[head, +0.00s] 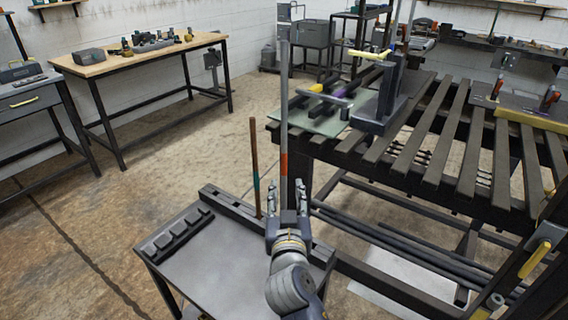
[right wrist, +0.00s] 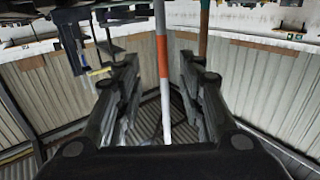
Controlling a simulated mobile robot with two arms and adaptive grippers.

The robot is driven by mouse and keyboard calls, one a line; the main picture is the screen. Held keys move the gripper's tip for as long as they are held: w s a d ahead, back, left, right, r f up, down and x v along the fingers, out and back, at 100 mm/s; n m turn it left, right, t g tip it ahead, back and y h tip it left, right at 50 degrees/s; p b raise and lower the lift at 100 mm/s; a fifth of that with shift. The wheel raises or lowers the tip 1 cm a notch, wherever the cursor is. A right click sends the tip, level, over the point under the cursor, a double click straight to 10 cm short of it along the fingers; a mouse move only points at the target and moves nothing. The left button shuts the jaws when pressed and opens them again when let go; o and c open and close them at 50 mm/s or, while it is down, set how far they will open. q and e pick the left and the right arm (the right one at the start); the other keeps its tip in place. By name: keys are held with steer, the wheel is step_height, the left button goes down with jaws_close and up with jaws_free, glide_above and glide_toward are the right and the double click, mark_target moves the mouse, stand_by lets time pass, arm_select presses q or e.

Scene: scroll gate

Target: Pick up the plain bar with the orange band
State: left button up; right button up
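The plain grey bar (head: 284,105) stands upright at the back of the small cart, with an orange band (head: 284,164) low on it. In the right wrist view the bar (right wrist: 165,108) and its orange band (right wrist: 162,55) show in the gap between the fingers, with space on both sides. My right gripper (head: 286,190) is open and upright in the head view, in line with the bar below the band. Whether the bar is fully between the fingertips or just beyond them, I cannot tell. The bar's foot is hidden by the gripper. My left gripper is not in view.
A brown bar with a teal band (head: 256,165) stands close to the left of the grey bar. The cart (head: 215,262) has a dark raised rack along its back. A slatted bench (head: 435,140) stands close on the right. Open floor (head: 180,150) lies to the left.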

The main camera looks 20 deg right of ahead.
mark_target(284, 163)
steer(key=x, duration=0.5)
steer(key=shift+w+r, duration=0.25)
steer(key=shift+w, duration=0.1)
steer(key=shift+w+d+r+p, duration=0.1)
steer(key=shift+w+r+p, duration=0.1)
steer(key=shift+w+p, duration=0.25)
steer(key=x, duration=0.4)
steer(key=shift+w, duration=0.25)
jaws_close()
steer(key=shift+r, duration=0.25)
